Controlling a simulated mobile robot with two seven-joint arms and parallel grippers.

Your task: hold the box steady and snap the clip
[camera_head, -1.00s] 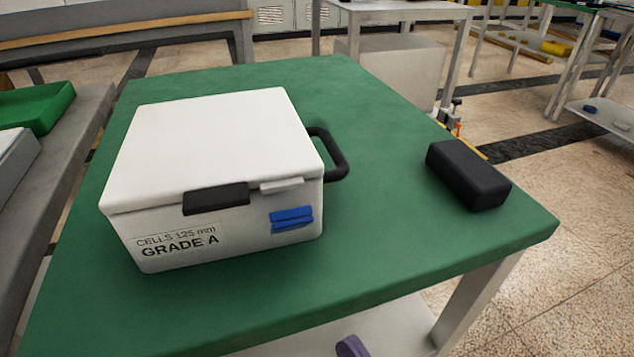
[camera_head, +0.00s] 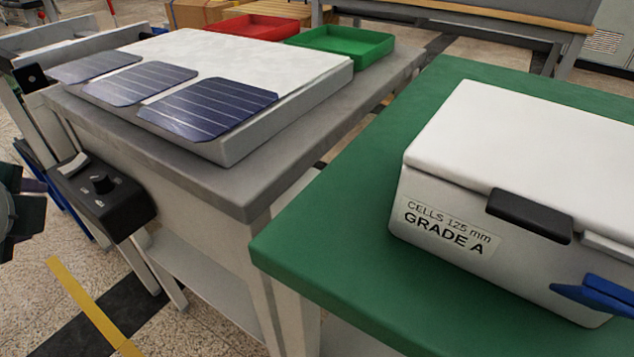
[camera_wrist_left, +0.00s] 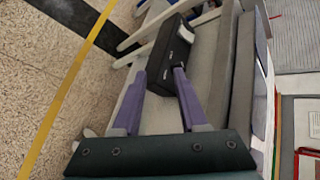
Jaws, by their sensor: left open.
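The white box (camera_head: 520,150) with its lid down stands on the green table at the right of the head view and is cut off by the picture's edge. Its front has a black latch plate (camera_head: 530,215), a "GRADE A" label (camera_head: 447,227) and a blue clip (camera_head: 597,296). The clip sits low on the front and looks tilted outward, below a white lip on the lid. My left gripper (camera_wrist_left: 158,74) is open and empty in the left wrist view, its purple fingers apart, well away from the box. My right gripper is not in view.
A grey bench (camera_head: 250,180) holds a white panel (camera_head: 290,90) with dark solar cells (camera_head: 205,108), a red tray (camera_head: 258,27) and a green tray (camera_head: 340,45). A black control box (camera_head: 103,195) hangs at its near side. The green table's front left corner (camera_head: 300,245) is clear.

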